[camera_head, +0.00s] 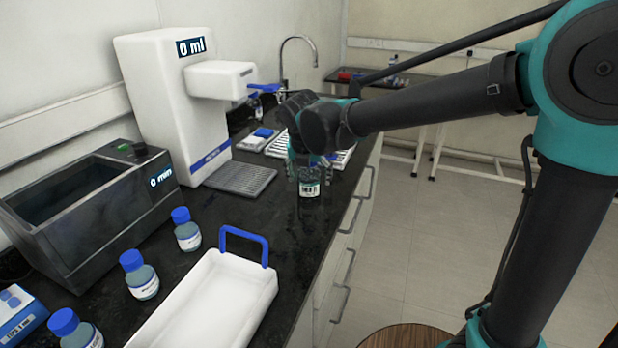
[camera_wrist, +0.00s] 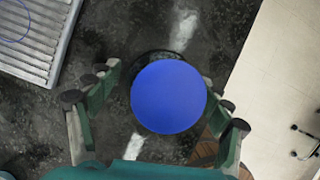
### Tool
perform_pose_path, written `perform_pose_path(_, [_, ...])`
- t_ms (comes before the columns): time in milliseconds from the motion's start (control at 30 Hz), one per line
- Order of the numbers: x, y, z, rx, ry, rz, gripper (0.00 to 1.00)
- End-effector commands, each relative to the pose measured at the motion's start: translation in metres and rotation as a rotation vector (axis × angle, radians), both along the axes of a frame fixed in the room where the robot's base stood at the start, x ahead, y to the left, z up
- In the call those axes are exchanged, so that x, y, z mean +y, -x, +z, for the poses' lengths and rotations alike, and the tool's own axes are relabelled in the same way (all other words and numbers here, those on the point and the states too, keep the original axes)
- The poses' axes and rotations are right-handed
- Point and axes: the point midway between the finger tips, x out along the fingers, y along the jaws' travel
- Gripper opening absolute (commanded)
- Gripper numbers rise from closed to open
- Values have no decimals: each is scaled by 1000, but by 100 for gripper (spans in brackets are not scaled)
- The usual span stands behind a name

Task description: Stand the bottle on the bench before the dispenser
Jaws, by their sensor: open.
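The bottle (camera_head: 309,188) is upright on the dark bench (camera_head: 215,222), near its front edge and to the right of the dispenser's tray. Its label faces the head camera. Its round blue cap (camera_wrist: 168,97) fills the middle of the wrist view. My gripper (camera_head: 307,168) is over the bottle, pointing down. Its fingers are open on both sides of the cap, with gaps visible in the wrist view.
A white carrier tray (camera_head: 215,300) with a blue handle and several blue-capped bottles (camera_head: 187,230) stand in the foreground. A grey bath (camera_head: 100,215) reading 0 min is at left.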

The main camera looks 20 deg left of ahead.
Motion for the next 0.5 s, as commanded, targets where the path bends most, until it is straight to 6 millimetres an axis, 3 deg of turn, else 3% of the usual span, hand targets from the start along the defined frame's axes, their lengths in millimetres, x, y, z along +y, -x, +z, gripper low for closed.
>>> perform_pose_path(167, [-1,9,21,0,0,0,79])
perform_pose_path(500, [-4,35,84,0,-1,1,79])
